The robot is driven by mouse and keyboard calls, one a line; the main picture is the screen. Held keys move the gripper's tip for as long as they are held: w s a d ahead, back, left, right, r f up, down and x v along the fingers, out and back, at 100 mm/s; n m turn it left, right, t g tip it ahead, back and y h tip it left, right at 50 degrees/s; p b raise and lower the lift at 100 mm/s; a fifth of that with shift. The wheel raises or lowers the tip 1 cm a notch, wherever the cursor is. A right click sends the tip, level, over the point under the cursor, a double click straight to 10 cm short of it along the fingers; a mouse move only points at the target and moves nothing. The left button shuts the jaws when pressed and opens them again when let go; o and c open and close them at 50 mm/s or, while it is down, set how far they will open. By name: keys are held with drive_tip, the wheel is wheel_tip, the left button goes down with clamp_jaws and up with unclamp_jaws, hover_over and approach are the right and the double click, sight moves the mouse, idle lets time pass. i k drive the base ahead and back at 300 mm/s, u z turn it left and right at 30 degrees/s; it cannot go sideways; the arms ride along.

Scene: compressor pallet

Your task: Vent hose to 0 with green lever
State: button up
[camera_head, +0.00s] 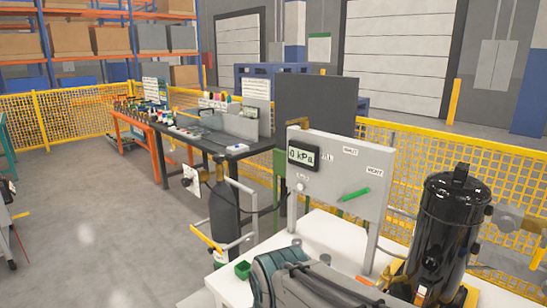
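A pale upright panel (335,207) stands at the back of a white table. Its display (303,157) reads 0 kPa. The green lever (354,194) sits on the panel below the label VENT (374,171). It slants slightly, with its right end higher. Other small labels are on the panel, too small to read surely. A dark hose (266,211) runs at the panel's left side toward a dark gas cylinder (226,213). My gripper is not in view.
A black tank (448,225) stands right of the panel on a yellow base. Yellow fencing (430,160) runs behind. The floor at left (90,225) is clear.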

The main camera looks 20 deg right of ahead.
sight(345, 197)
drive_tip(key=u, duration=0.1)
drive_tip(key=k, duration=0.3)
drive_tip(key=z, duration=1.15)
drive_tip(key=i, duration=0.5)
